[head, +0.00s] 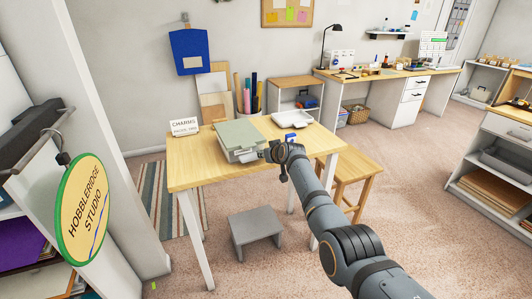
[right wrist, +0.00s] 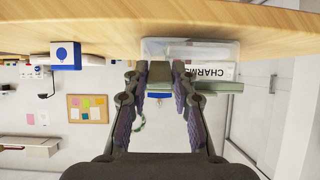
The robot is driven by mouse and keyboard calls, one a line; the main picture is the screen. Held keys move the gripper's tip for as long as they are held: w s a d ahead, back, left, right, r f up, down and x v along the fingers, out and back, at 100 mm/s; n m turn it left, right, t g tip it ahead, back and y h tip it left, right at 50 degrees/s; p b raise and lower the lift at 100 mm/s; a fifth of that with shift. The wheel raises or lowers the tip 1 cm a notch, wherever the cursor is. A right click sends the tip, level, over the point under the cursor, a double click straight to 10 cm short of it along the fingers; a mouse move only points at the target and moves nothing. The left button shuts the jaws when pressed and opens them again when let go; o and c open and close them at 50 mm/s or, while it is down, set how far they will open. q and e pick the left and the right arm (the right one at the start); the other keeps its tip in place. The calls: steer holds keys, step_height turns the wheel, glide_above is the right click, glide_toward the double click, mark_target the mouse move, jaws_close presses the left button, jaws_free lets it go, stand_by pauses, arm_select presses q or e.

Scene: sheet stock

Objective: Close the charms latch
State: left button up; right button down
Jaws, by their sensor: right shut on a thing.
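The charms box (head: 237,134) sits on the wooden table, with a flat grey-green lid and a paler, see-through body. In the upside-down right wrist view, its clear body (right wrist: 205,48) rests on the table and the green lid edge (right wrist: 228,87) lies along it. My right gripper (head: 264,154) is at the front right side of the box, and its fingers (right wrist: 160,72) are closed in at the lid's edge. They are shut on a small part there, seemingly the latch, which they mostly hide. My left gripper is not in view.
A card reading CHARMS (head: 184,127) stands behind the box at the left. A white tray (head: 292,119) and a small blue box (head: 290,137) are to the right. The table's front left (head: 200,172) is clear. A stool (head: 350,165) stands beside the table.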

steer(key=shift+w+r+g, duration=0.1)
steer(key=shift+r+g, duration=0.15)
steer(key=shift+g, duration=0.15)
stand_by(0.3)
steer(key=c, duration=1.1)
jaws_free()
steer(key=shift+a, duration=0.1)
steer(key=v, duration=1.2)
steer(key=shift+f+b, duration=0.1)
steer(key=shift+b, duration=0.25)
